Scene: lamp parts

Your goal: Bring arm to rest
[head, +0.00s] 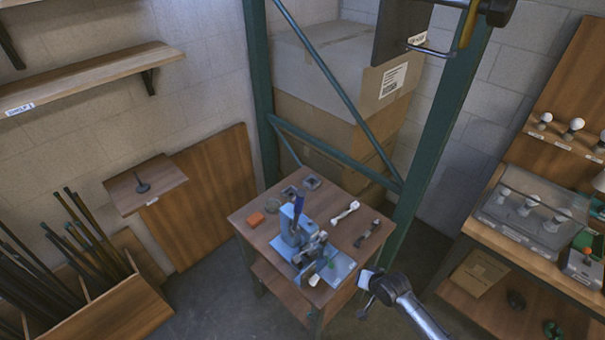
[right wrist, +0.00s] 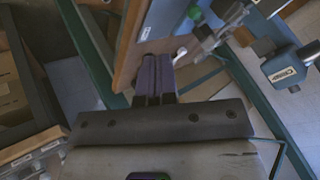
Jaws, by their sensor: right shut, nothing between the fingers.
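My right arm (head: 408,300) comes in from the bottom of the head view. Its gripper is beside the right front edge of the small wooden workbench (head: 255,247). In the right wrist view the two dark fingers of the right gripper (right wrist: 156,62) lie together, shut and empty. The fingers point toward the workbench side, and I cannot tell the exact gap to it. My left arm and gripper are not in view.
The bench holds a blue press (head: 292,228), an orange block (head: 256,219) and small metal parts. A green steel post (head: 432,140) stands behind the right arm. A display bench with bulbs (head: 520,213) is at the right. Some floor (head: 437,253) is clear between them.

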